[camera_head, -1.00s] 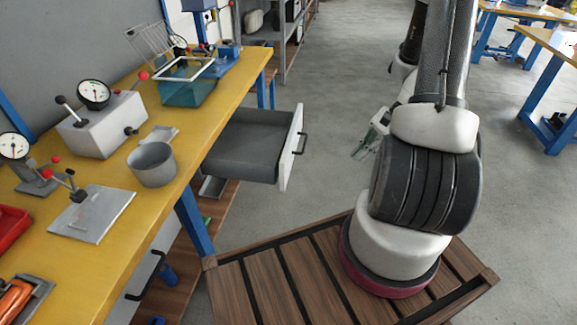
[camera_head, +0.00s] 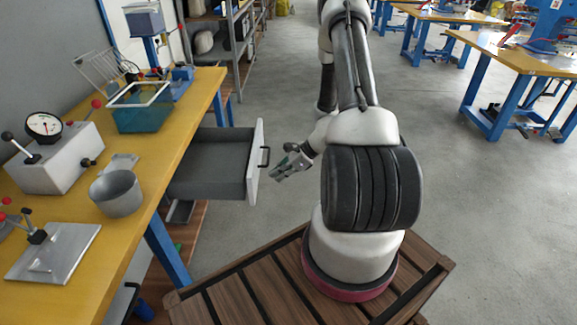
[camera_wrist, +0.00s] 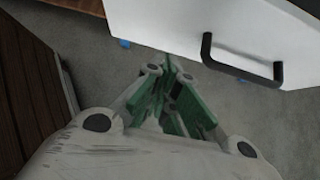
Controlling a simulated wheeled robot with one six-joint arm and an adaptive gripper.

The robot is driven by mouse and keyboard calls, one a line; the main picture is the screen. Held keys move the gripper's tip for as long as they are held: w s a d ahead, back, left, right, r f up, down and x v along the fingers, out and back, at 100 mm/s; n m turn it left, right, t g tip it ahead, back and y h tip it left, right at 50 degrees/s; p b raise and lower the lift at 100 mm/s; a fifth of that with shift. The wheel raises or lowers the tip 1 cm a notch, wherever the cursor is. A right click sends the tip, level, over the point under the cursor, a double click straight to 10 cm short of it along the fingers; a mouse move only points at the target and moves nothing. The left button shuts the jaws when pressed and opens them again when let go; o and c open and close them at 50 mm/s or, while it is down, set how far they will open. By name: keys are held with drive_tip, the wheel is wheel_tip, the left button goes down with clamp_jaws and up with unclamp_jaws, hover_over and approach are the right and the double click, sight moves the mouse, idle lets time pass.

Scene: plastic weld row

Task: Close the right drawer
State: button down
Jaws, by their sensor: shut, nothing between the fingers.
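The right drawer (camera_head: 212,160) stands pulled out from under the yellow workbench, and its grey inside looks empty. Its white front (camera_head: 255,160) carries a black bar handle (camera_head: 265,158). In the wrist view the white front (camera_wrist: 215,28) fills the top right, with the handle (camera_wrist: 240,65) below and right of its middle. My gripper (camera_head: 277,173) is just right of the drawer front, near handle height, apart from it. In the wrist view my gripper (camera_wrist: 175,70) has its green fingers together, empty, to the left of the handle.
The yellow workbench (camera_head: 150,155) holds a grey cup (camera_head: 116,192), a gauge box (camera_head: 55,160) and a teal bin (camera_head: 140,108). A blue bench leg (camera_head: 167,250) stands below the drawer. Open grey floor (camera_head: 290,110) lies beyond my gripper.

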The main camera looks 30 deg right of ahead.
sight(257, 181)
drive_tip(key=shift+w+a, duration=0.6)
drive_tip(key=shift+a, duration=0.25)
drive_tip(key=shift+w+a, duration=0.55)
drive_tip(key=shift+a, duration=0.25)
drive_tip(key=w+a, duration=0.5)
drive_tip(key=a, duration=0.3)
drive_tip(key=w+a, duration=0.5)
drive_tip(key=a, duration=0.2)
drive_tip(key=w+a, duration=0.5)
drive_tip(key=a, duration=0.3)
drive_tip(key=shift+w+a, duration=0.3)
drive_tip(key=shift+w, duration=0.1)
drive_tip(key=shift+w+a, duration=0.25)
drive_tip(key=shift+a, duration=0.1)
drive_tip(key=shift+w+r, duration=0.1)
drive_tip(key=shift+r, duration=0.05)
